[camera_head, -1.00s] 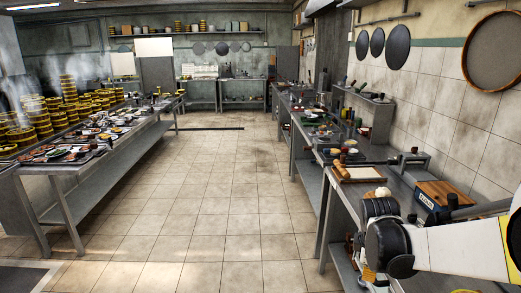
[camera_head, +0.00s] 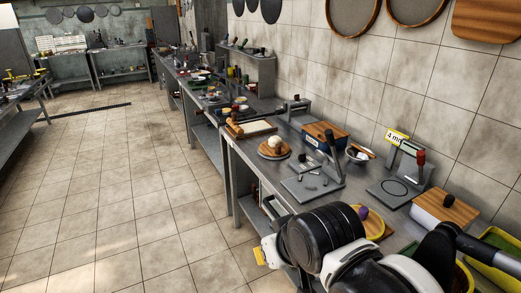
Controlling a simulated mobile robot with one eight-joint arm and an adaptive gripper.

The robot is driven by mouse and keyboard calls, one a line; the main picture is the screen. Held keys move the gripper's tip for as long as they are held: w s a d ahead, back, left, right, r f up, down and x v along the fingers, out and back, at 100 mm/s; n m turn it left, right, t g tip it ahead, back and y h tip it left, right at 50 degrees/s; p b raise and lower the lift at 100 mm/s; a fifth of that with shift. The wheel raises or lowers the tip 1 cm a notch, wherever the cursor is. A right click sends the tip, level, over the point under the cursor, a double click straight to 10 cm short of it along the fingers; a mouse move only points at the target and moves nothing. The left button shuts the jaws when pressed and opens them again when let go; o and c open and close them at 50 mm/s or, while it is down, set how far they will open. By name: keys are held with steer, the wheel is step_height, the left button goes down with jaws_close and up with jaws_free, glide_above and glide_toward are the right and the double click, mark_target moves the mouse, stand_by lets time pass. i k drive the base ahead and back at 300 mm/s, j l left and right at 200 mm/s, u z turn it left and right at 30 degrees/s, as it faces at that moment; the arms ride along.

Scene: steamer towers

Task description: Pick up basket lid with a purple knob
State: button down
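A round lid with a purple knob (camera_head: 364,213) lies on the right-hand steel counter. It has a wood-coloured top and a yellow rim, and my arm hides its left and near part. I cannot tell what it rests on. My own dark and white arm links fill the lower right of the view, just in front of the lid. My gripper's fingers cannot be made out.
The counter (camera_head: 305,212) also holds a round board with a white ball of dough (camera_head: 274,147), a cutting press (camera_head: 315,180), a scale (camera_head: 402,178), and a wooden-lidded box (camera_head: 445,208). A green tray (camera_head: 497,262) sits at the right edge. The floor (camera_head: 130,190) to the left is clear.

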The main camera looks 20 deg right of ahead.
mark_target(373, 226)
steer(key=z, duration=1.35)
steer(key=k+l+z, duration=0.1)
steer(key=z, duration=0.15)
steer(key=l+z, duration=0.3)
steer(key=k+j, duration=0.05)
